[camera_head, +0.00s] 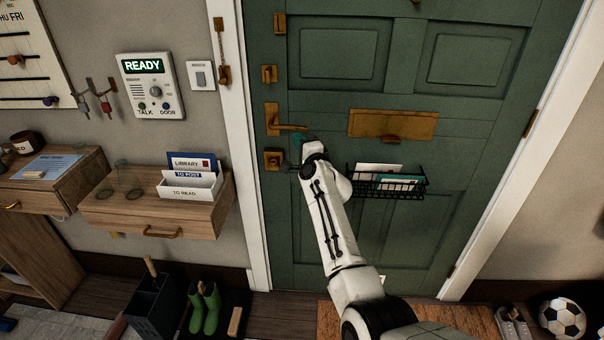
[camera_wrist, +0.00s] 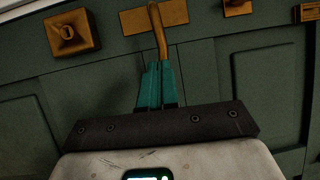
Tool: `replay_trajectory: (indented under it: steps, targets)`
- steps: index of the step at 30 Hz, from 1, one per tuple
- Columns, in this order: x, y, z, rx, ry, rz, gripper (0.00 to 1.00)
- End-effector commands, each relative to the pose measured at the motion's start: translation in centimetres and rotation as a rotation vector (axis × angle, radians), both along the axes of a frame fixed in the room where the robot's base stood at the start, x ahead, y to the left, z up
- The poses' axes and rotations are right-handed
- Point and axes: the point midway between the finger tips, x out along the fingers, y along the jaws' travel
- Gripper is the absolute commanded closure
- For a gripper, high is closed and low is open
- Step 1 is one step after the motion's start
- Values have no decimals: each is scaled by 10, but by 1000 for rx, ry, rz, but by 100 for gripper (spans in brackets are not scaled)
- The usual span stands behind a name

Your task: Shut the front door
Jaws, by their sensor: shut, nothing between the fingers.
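The green front door (camera_head: 390,112) fills the right half of the head view. It stands at or very near its white frame (camera_head: 239,130); I cannot tell whether a small gap is left. Its brass lever handle (camera_head: 290,128) is on the left side, and shows in the wrist view (camera_wrist: 158,32). A square brass lock (camera_head: 273,159) sits below the lever. My gripper (camera_wrist: 155,66) has its teal fingers shut and empty, with the tips at the free end of the lever. Whether they touch it is unclear. In the head view my wrist partly hides my gripper (camera_head: 297,143).
A black wire basket (camera_head: 390,182) with papers and a brass mail slot (camera_head: 392,124) are on the door. A drawer shelf (camera_head: 150,213) with a letter holder (camera_head: 190,183) is left. Green boots (camera_head: 205,308) stand below it; a football (camera_head: 562,318) lies right.

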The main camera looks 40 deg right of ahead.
Motion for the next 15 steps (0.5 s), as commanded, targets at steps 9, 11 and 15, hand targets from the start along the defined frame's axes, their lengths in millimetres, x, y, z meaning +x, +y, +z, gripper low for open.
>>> replay_trajectory:
  steps: [9, 11, 15]
  targets:
    - [-30, 25, -4, -2, 3, 4, 100]
    - [-37, 30, -5, -1, 4, 4, 100]
    - [-56, 44, -7, -1, 5, 5, 100]
